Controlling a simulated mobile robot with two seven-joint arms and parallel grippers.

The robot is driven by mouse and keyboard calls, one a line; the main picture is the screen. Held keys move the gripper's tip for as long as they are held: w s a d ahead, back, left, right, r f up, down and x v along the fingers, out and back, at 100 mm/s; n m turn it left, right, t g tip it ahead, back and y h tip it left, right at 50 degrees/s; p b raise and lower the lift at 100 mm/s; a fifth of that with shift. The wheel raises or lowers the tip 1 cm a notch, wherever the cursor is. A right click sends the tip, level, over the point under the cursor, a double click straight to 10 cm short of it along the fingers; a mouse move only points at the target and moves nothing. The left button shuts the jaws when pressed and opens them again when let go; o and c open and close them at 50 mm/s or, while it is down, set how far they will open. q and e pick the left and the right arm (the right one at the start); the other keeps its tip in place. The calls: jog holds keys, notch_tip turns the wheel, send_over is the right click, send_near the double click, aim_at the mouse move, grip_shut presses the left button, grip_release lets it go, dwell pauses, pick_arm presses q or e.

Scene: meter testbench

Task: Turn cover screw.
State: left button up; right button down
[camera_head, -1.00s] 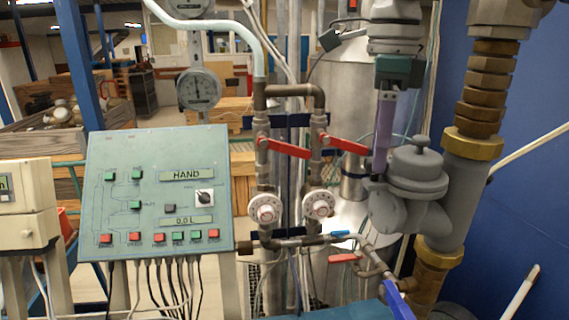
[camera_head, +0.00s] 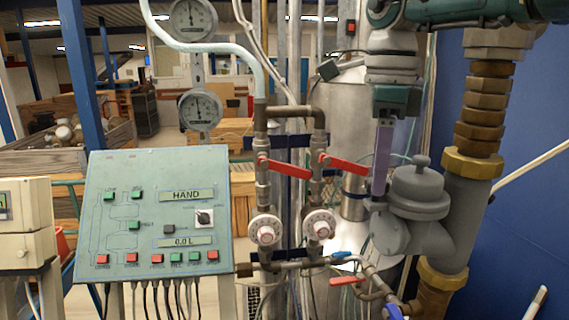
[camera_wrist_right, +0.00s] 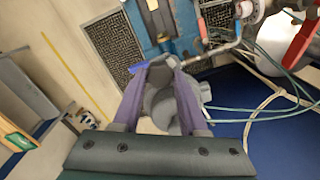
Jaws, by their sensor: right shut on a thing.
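The grey meter (camera_head: 418,192) sits on the thick pipe at the right in the head view, with a round lid and a small knob (camera_head: 422,161) on top. My right gripper (camera_head: 379,196) points down at the left side of the meter, its purple fingers beside the lid. In the right wrist view the fingers of my right gripper (camera_wrist_right: 160,66) close around a grey part (camera_wrist_right: 160,80) at the meter. Fingers hide much of it, and I cannot tell whether it is the cover screw. My left gripper is not in view.
A green control panel (camera_head: 150,215) stands at the left. Red-handled valves (camera_head: 285,168) and pipes are in the middle, close to the meter. A thick grey and brass pipe (camera_head: 468,210) stands right of the meter, before a blue wall (camera_head: 530,230).

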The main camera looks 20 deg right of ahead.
dwell(0.3)
jog(key=shift+f+n+b, duration=0.15)
jog(key=shift+n+b, duration=0.55)
jog(key=shift+b, duration=0.05)
jog(key=shift+n+b, duration=0.6)
jog(key=shift+n, duration=0.6)
jog(key=n, duration=0.2)
jog(key=shift+n, duration=2.6)
jog(key=shift+c, duration=2.2)
grip_release()
jog(key=shift+r, duration=0.25)
